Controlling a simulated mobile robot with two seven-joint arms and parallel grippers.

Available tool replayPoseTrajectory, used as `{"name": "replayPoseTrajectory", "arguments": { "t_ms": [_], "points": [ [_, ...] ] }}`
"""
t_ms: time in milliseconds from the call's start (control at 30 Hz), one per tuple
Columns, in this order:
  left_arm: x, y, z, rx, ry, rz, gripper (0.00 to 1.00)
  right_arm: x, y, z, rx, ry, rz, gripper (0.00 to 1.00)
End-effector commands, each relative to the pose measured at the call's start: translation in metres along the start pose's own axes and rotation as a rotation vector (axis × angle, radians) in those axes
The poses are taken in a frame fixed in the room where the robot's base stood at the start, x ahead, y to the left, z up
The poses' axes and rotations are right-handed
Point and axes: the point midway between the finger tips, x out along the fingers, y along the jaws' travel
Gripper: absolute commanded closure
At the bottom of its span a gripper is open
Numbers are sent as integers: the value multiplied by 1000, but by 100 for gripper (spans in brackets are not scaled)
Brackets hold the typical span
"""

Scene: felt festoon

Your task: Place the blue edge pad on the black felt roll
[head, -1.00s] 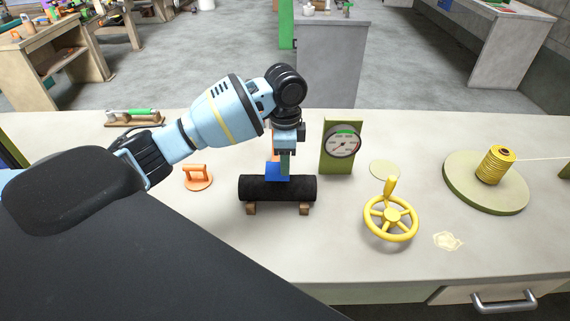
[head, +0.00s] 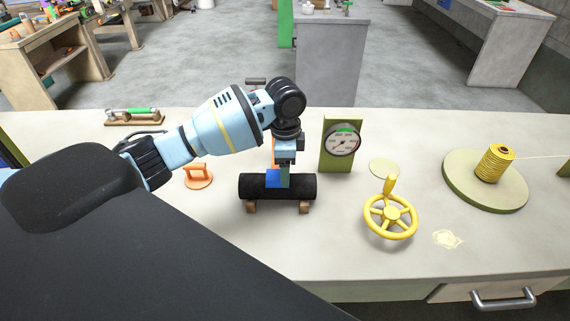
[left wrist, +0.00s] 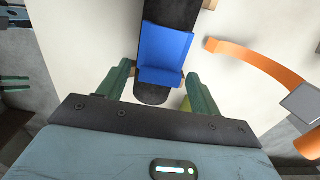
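The black felt roll (head: 300,187) lies level on small wooden supports on the bench. The blue edge pad (head: 272,179) is on the roll, left of its middle, partly hidden by my left gripper (head: 285,178) in the head view. In the left wrist view the bent blue pad (left wrist: 163,50) lies against the dark roll (left wrist: 172,12). The green fingers of my left gripper (left wrist: 158,84) stand apart either side of the pad's near end, with a narrow gap at the left finger. My right gripper is in neither view.
A gauge on a green stand (head: 341,143) is close to the right of my left gripper. A yellow handwheel (head: 390,217) stands right of the roll, an orange handle (head: 198,176) left. A yellow spool (head: 494,164) is far right.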

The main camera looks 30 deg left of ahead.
Motion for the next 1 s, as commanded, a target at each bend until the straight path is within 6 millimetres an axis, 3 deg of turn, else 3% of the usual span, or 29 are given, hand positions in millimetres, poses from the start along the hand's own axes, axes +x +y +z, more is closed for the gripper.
{"name": "replayPoseTrajectory", "arguments": {
  "t_ms": [233, 367, 800, 1000],
  "points": [
    [-3, 0, 0, 0, 1, -1, 36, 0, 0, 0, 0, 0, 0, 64],
    [-14, -1, 0, -1, 1, -2, 36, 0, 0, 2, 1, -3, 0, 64],
    [-102, 0, 0, 0, 3, -4, 36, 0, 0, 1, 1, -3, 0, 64],
    [-122, 0, 0, 0, 0, -3, 36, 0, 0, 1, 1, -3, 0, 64]
  ]
}}
